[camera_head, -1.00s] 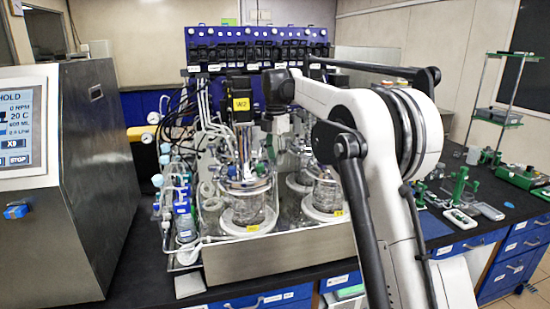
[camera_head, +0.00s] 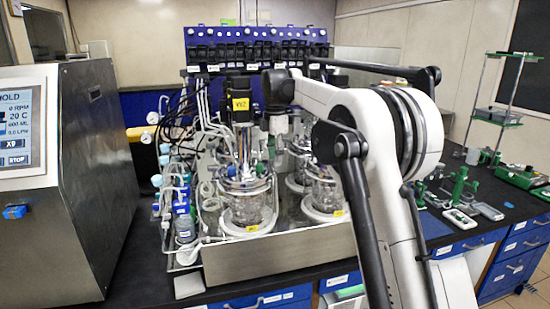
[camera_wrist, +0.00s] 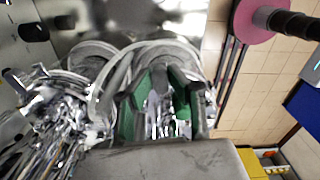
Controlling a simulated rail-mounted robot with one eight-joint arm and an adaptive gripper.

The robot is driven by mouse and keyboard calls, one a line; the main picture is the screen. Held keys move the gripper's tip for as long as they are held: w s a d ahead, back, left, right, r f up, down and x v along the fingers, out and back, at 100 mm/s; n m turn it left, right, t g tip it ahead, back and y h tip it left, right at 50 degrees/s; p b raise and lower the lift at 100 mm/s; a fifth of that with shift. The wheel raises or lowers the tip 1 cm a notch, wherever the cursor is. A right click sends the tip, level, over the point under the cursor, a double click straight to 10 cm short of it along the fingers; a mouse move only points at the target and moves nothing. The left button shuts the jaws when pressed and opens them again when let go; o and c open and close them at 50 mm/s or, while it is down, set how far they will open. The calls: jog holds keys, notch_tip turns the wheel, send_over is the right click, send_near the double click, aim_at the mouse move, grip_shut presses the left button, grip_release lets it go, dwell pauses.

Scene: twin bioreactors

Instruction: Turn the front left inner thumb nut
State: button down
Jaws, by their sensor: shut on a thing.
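The front left glass vessel (camera_head: 248,208) stands in a white ring base, with a metal head plate (camera_head: 243,184) and a black motor with a yellow label (camera_head: 240,104) above it. In the head view my wrist is just right of that motor, and the thumb nut is too small to make out among the fittings. In the wrist view my gripper (camera_wrist: 162,92) has its green-padded fingers close together over shiny metal fittings. It is shut on the thumb nut, which the fingers and the blur largely hide.
More glass vessels (camera_head: 322,188) stand close on the right. Bottles and tubing (camera_head: 182,205) crowd the left, beside a control cabinet with a screen (camera_head: 85,180). Small green-and-white apparatus (camera_head: 460,190) lies on the bench at right.

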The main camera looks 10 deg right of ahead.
jog(key=c, duration=1.6)
grip_release()
jog(key=shift+c, duration=0.2)
jog(key=shift+r, duration=0.1)
notch_tip(320, 180, up, 12)
jog(key=shift+s, duration=0.1)
